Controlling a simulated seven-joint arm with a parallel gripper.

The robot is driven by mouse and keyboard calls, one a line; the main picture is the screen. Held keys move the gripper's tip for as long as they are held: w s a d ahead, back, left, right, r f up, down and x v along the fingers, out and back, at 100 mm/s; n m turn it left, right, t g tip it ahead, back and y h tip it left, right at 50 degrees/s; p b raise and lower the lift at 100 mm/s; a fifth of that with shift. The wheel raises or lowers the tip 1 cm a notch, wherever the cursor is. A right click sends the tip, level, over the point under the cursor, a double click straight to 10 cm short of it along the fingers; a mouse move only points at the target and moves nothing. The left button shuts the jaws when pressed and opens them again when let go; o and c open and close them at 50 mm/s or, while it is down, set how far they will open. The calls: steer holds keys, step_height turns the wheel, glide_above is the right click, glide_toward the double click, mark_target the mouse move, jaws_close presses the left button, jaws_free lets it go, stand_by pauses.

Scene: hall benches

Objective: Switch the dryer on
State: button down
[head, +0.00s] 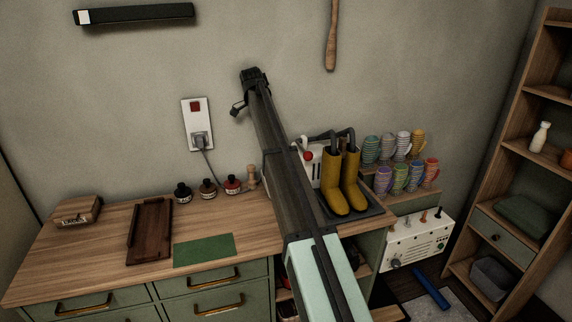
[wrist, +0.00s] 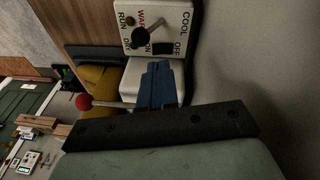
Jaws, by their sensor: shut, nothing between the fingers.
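The boot dryer's white body (head: 309,175) stands on the bench behind two yellow boots (head: 345,185), partly hidden by my arm. In the wrist view its control panel (wrist: 176,15) bears the words RUN, WARM, COOL, ON and OFF, a dark knob (wrist: 152,36) and a black switch (wrist: 163,48) by ON and OFF. A red ball (wrist: 83,102) on a pale stalk sticks out at the side. My gripper (wrist: 158,68) is shut and empty, its blue fingers just below the panel in the picture; I cannot tell whether they touch it. I cannot make out the fingers in the head view.
A wall socket (head: 188,125) with a red switch and a plugged-in grey cable is left of my arm. Several small bottles (head: 207,188), a brown tray (head: 150,230) and a green mat (head: 204,250) lie on the bench. The wall is close in the wrist view.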

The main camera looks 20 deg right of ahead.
steer(key=d, duration=0.1)
steer(key=d+r+m, duration=0.1)
steer(key=d+m+h, duration=0.1)
steer(key=shift+d+r, duration=0.25)
steer(key=shift+r, duration=0.15)
steer(key=shift+f, duration=0.1)
steer(key=x, duration=0.8)
steer(key=s+x, duration=0.1)
steer(key=x, duration=0.3)
steer(key=shift+a, duration=0.4)
steer(key=shift+s+f, duration=0.25)
steer(key=shift+f, duration=0.65)
